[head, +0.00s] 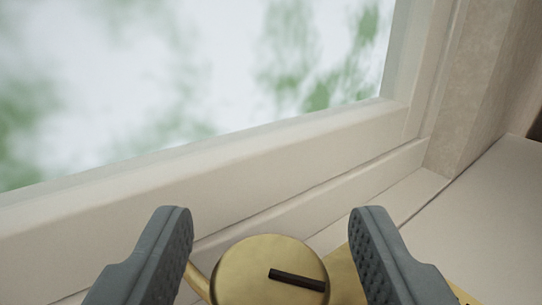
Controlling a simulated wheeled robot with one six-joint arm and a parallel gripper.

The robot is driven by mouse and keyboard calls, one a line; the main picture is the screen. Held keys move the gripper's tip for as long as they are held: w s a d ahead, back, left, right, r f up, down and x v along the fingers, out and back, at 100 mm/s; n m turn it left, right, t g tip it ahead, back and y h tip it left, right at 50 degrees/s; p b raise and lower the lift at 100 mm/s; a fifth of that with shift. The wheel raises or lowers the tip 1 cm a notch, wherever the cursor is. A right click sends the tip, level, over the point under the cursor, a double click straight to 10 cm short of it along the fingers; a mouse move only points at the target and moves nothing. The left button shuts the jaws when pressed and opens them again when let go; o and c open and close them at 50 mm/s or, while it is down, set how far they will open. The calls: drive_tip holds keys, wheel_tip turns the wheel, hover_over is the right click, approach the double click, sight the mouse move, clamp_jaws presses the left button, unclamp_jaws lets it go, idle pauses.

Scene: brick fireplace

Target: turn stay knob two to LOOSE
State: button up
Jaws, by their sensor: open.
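A round brass knob (245,275) shows at the bottom middle of the head view, with a dark bar-shaped mark on its face pointing to the right and slightly down. My gripper (270,228) is open, with one grey finger on each side of the knob. The fingers look apart from the knob, with a wider gap on the right. A brass rod (197,279) runs at the knob's left, and part of a brass plate (347,279) shows at its right. Lettering on the plate is mostly cut off, and I cannot read it.
A cream window frame (230,165) crosses behind the knob, with a blurred green and white view through the glass (180,70). A pale sill (490,205) lies at the right, beside a beige wall reveal (490,85). The sill's right part is clear.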

drive_tip(key=shift+w, duration=1.2)
drive_tip(key=shift+c, duration=0.2)
drive_tip(key=c, duration=0.9)
drive_tip(key=shift+c, duration=0.2)
drive_tip(key=shift+r+n+y, duration=0.1)
drive_tip(key=shift+n+y, duration=0.3)
drive_tip(key=shift+y, duration=0.3)
drive_tip(key=shift+a+n+g+y, duration=0.15)
drive_tip(key=shift+n+g+y, duration=0.1)
drive_tip(key=shift+n+y, duration=0.85)
drive_tip(key=shift+a+n+g+y, duration=0.2)
drive_tip(key=shift+n+y, duration=0.4)
drive_tip(key=shift+y, duration=0.9)
drive_tip(key=shift+s+g+y, duration=0.1)
drive_tip(key=shift+g+y, duration=0.15)
drive_tip(key=shift+y, duration=0.05)
